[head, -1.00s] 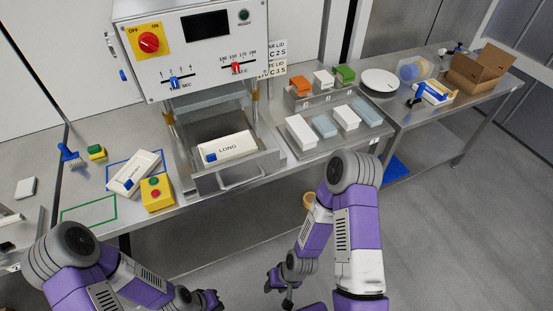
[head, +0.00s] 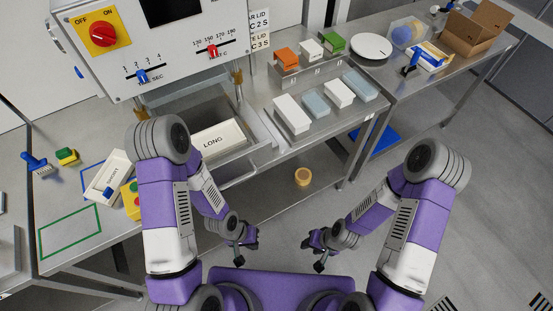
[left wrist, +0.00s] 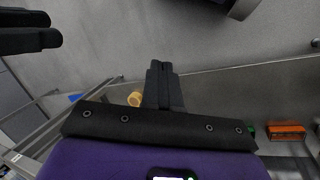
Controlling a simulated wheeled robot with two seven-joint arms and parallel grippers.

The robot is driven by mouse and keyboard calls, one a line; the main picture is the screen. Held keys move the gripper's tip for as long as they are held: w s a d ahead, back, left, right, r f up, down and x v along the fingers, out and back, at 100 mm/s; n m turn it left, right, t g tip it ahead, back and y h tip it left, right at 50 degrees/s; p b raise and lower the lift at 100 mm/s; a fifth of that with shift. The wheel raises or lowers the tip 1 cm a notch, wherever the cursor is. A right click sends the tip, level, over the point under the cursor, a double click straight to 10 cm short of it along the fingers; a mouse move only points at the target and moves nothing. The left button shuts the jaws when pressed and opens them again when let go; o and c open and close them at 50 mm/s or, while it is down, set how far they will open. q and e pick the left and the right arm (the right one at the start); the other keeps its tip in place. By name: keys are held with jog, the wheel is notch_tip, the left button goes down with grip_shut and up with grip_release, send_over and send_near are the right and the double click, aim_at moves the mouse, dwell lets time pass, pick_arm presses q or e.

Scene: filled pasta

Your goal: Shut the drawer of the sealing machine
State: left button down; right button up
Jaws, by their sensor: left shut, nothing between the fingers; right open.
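The sealing machine (head: 190,52) stands on the steel bench at upper left. Its drawer (head: 262,148) is pulled out toward me, with a white tray marked LONG (head: 218,139) in it. My left arm hides part of the drawer's left side. My left gripper (head: 239,262) is shut and empty, low in front of the bench and apart from the drawer; its closed fingers also show in the left wrist view (left wrist: 160,72). My right gripper (head: 319,267) is open and empty, to the right of the left one, also over the floor.
A rack with white and blue boxes (head: 313,104) stands right of the drawer. A white tray (head: 107,176) and a yellow button box (head: 131,205) lie to its left. A round tan item (head: 303,177) is below the bench. The floor (head: 350,210) before the bench is open.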

pick_arm(q)
notch_tip(320, 180, up, 2)
jog(key=s+a+m+g+y, duration=0.1)
jog(key=m, duration=0.2)
jog(key=m+t+y+b, duration=0.4)
jog(key=m+t+y, duration=1.05)
jog(key=m, duration=1.25)
send_near(264, 158)
jog(key=shift+t+h, duration=0.85)
jog(key=shift+t, duration=0.1)
jog(key=x, duration=0.4)
jog(key=a+x, duration=0.1)
jog(key=x, duration=0.1)
jog(key=shift+a, duration=0.3)
